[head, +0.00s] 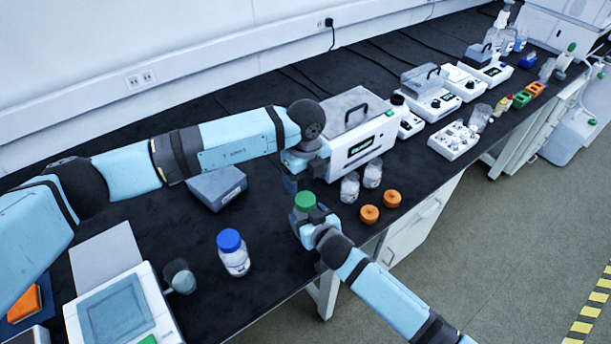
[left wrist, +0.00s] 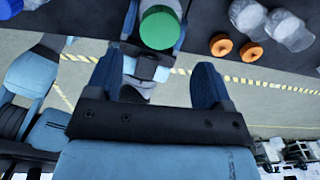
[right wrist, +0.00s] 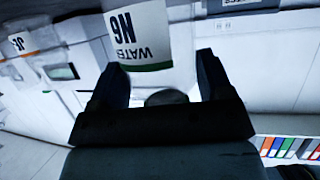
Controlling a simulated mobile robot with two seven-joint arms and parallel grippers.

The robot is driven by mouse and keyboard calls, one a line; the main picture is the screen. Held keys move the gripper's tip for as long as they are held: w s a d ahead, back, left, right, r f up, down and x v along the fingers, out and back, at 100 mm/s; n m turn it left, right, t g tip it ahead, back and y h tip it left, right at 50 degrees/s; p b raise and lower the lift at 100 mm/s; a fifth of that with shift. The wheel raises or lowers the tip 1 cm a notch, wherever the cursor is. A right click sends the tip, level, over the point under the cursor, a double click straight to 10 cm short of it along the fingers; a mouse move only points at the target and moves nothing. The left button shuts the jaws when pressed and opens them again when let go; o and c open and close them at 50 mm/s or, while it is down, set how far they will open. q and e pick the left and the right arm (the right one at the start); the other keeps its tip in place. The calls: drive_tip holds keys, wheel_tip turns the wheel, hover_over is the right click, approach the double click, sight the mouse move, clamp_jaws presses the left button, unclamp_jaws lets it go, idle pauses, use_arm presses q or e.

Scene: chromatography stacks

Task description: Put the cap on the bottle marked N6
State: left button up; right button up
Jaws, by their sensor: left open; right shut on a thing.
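The bottle marked N6 shows in the right wrist view (right wrist: 140,35), its label upside down and reading WATER with a green band. My right gripper (right wrist: 157,78) is shut on it. In the head view my right gripper (head: 312,217) hides most of the bottle's body. The green cap (head: 305,201) sits at the top of that bottle, and it shows from above in the left wrist view (left wrist: 160,28). Whether it is screwed tight cannot be told. My left gripper (head: 293,178) is open and empty, just above and behind the green cap.
A blue-capped bottle (head: 233,254) and an empty beaker (head: 180,277) stand to the left. A white instrument (head: 355,150) stands behind.

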sight(306, 199)
use_arm(q)
drive_tip(key=shift+f, duration=4)
drive_tip(key=shift+c, duration=0.2)
drive_tip(key=c, duration=0.9)
drive_tip(key=m, duration=0.9)
drive_tip(key=shift+m, duration=0.4)
drive_tip(key=o, duration=1)
drive_tip(key=shift+o, duration=0.2)
drive_tip(key=shift+r, duration=0.1)
